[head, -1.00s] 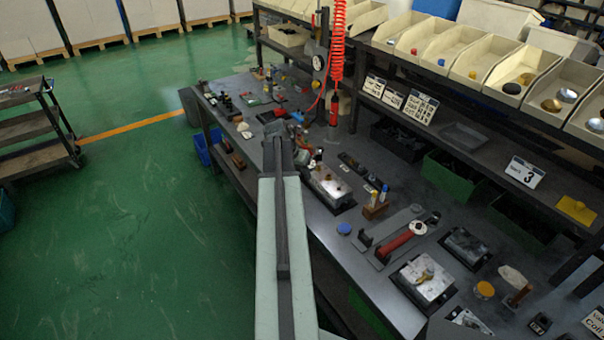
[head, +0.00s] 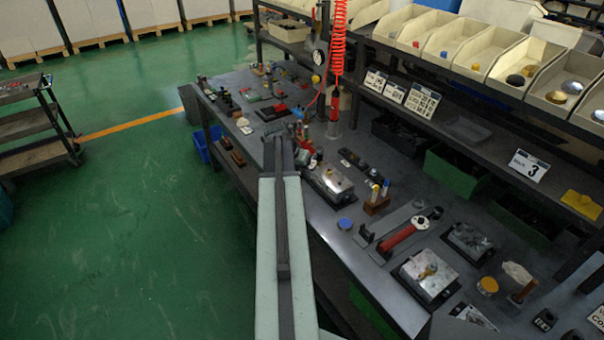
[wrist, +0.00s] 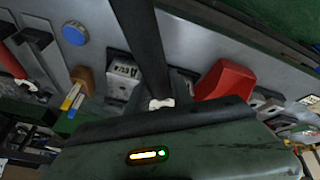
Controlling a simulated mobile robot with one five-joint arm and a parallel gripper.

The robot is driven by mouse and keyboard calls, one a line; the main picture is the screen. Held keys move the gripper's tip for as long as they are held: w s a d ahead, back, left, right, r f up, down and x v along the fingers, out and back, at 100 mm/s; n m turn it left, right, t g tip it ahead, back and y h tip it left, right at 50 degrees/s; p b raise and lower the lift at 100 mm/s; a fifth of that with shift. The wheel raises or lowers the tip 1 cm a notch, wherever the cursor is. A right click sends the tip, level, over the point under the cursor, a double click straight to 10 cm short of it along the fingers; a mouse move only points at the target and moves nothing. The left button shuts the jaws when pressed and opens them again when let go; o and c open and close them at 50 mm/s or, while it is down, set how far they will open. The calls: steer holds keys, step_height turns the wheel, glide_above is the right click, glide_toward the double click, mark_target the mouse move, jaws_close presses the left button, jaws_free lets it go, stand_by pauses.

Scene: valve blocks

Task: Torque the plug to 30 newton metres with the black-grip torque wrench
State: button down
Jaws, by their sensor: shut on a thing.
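My gripper (head: 292,140) is at the far end of my outstretched arm, over the bench; its jaws are small and partly hidden in the head view. In the wrist view a dark bar (wrist: 146,45) rises from it; this looks like the black-grip torque wrench, though its head cannot be made out. A silver metal block (head: 331,183) with a brownish fitting on top sits to the right of my gripper. A second silver block (head: 427,272) with a brass-coloured fitting lies nearer. I cannot tell which fitting is the plug.
A red-grip wrench (head: 401,236) lies on a rack, with bare rack beside it. A blue cap (head: 345,224) and a wooden holder (head: 376,206) with coloured handles stand nearby. A red coiled hose (head: 336,45) hangs over the bench. Green floor (head: 130,230) is clear at left.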

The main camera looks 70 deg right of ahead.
steer(key=shift+f+b, duration=1.25)
steer(key=shift+b, duration=0.05)
stand_by(0.4)
steer(key=shift+w+d+m+g, duration=0.15)
steer(key=shift+w+m+g, duration=0.15)
steer(key=shift+w+m, duration=0.75)
steer(key=shift+w, duration=0.15)
steer(key=shift+w+d+m+g+y, duration=0.2)
steer(key=shift+w+m, duration=0.25)
steer(key=shift+w, duration=0.15)
steer(key=shift+w+d+m+g+y, duration=0.1)
steer(key=shift+w+d+m+y, duration=0.1)
steer(key=shift+w+m, duration=0.3)
steer(key=shift+w+d+m+g+y, duration=0.15)
steer(key=shift+w+d+m, duration=0.1)
steer(key=shift+w+m, duration=0.25)
steer(key=shift+w+d+m+g+y, duration=0.15)
steer(key=shift+w+d+m, duration=0.15)
steer(key=shift+w, duration=0.35)
steer(key=shift+a, duration=0.1)
